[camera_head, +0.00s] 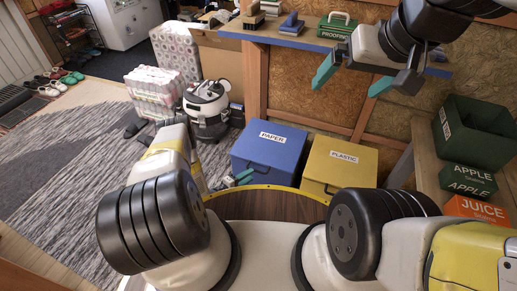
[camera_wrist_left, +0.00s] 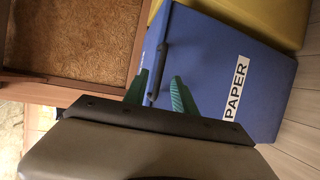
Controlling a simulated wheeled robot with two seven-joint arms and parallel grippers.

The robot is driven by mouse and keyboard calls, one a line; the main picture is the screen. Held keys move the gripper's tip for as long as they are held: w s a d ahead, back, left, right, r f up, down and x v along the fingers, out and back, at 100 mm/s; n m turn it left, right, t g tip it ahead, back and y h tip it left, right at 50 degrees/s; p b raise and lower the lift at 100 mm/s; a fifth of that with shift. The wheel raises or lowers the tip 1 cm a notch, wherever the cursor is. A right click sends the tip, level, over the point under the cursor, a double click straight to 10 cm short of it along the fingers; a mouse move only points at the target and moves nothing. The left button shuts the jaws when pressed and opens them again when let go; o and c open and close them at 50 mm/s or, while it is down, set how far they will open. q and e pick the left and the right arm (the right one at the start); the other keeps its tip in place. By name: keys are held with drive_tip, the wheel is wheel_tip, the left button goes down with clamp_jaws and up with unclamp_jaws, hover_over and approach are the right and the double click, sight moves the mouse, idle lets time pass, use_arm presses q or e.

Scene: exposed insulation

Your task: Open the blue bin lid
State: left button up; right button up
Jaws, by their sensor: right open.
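The blue bin (camera_head: 268,153) stands on the floor at the middle, its lid down and marked PAPER. A dark handle (camera_wrist_left: 159,68) sits on its front face and shows in the left wrist view. My left gripper (camera_head: 239,178) is low at the front of the blue bin. In the left wrist view my left gripper (camera_wrist_left: 159,84) has its teal fingers apart, with part of the handle showing between them. I cannot tell whether they touch it. My right gripper (camera_head: 353,77) is raised at the upper right, open and empty, away from the bin.
A yellow PLASTIC bin (camera_head: 340,165) stands right beside the blue bin. A blue-edged shelf (camera_head: 300,41) with tools and a green case (camera_head: 337,26) is behind. Green crates (camera_head: 473,133) and an orange JUICE box (camera_head: 476,208) are at right. A vacuum (camera_head: 206,105) stands back left.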

sight(256, 171)
use_arm(q)
drive_tip(key=shift+x, duration=2.65)
clamp_jaws()
